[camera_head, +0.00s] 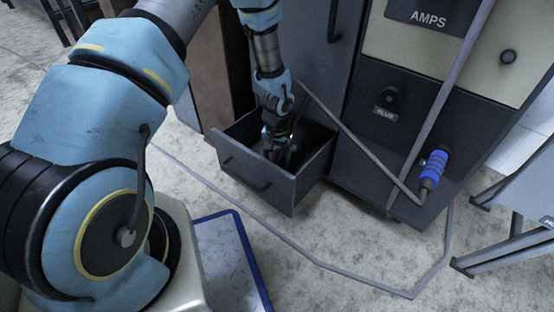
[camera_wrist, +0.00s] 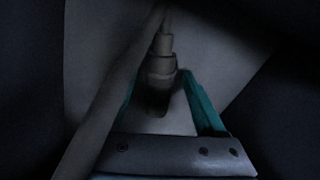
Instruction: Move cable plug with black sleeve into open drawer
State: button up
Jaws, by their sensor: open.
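The open drawer (camera_head: 277,192) juts out of the dark cabinet, with a handle on its front. My gripper (camera_head: 275,150) reaches down into it. In the wrist view, my gripper (camera_wrist: 161,82) is open, with teal fingers on either side of a stepped cable plug (camera_wrist: 160,66). The plug lies between the fingers inside the dim drawer, its lower end dark. Shadow makes the sleeve colour and any contact with the fingers hard to tell. The head view hides the plug behind my gripper and the drawer wall.
A blue-sleeved plug (camera_head: 434,167) sits in a socket on the cabinet's right front. A grey cable (camera_head: 358,143) slants across the front between it and the drawer area. Another cable (camera_head: 330,267) lies on the floor. A metal frame (camera_head: 510,240) stands at right.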

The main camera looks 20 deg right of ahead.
notch_tip(320, 180, up, 11)
jog(key=p, duration=0.5)
jog(key=w+a+r+n, duration=0.2)
jog(key=w+a+r, duration=0.2)
jog(key=a+r, duration=0.55)
jog(key=s+a+r+n+t+p, duration=0.1)
jog(key=s+a+r+n+p, duration=0.2)
jog(key=a+r, duration=0.65)
jog(key=s+a+r+n+t, duration=0.15)
jog(key=s+a+r, duration=0.25)
jog(key=a+r, duration=0.6)
notch_tip(320, 180, up, 37)
jog(key=a+n+p, duration=0.1)
jog(key=p, duration=3.7)
jog(key=shift+s+g, duration=0.35)
jog(key=shift+g, duration=0.1)
jog(key=shift+f, duration=0.1)
